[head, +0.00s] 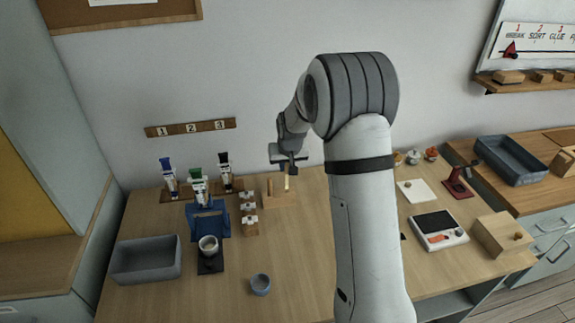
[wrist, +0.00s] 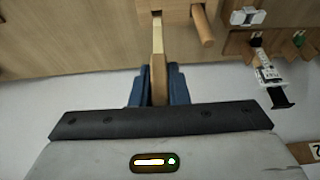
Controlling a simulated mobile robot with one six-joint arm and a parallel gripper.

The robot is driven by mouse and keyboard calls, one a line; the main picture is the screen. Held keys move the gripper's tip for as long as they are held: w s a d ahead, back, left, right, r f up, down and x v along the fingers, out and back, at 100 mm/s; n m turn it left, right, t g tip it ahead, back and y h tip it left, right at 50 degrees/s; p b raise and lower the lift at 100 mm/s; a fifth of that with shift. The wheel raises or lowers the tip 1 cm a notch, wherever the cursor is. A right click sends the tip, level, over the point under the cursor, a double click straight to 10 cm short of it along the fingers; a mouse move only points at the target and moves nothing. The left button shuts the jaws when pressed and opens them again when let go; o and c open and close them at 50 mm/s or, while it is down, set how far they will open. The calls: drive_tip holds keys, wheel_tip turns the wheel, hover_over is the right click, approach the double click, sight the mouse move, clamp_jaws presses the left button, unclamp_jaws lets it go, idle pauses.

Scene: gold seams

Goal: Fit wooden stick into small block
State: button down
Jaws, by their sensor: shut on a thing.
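My gripper (head: 287,167) is shut on a wooden stick and points down at the back of the table. A second round wooden peg (head: 269,190) stands in the same block, beside the held stick.
Small wooden blocks with white pieces (head: 249,219) stand in a row left of the block. Syringe-like tubes (head: 197,180), a blue stand with a cup (head: 208,244), a grey tray (head: 146,260) and a small bowl (head: 260,284) are around.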

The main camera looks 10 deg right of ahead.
sight(287, 178)
drive_tip(key=shift+f+b, duration=2.65)
drive_tip(key=shift+f, duration=0.1)
idle(1.9)
idle(0.3)
drive_tip(key=c, duration=1.3)
unclamp_jaws()
drive_tip(key=shift+r, duration=0.1)
drive_tip(key=p+v, duration=0.2)
drive_tip(key=v, duration=0.3)
drive_tip(key=v, duration=0.7)
drive_tip(key=shift+s+r+b, duration=0.2)
drive_tip(key=shift+r+b, duration=0.1)
drive_tip(key=shift+b, duration=0.1)
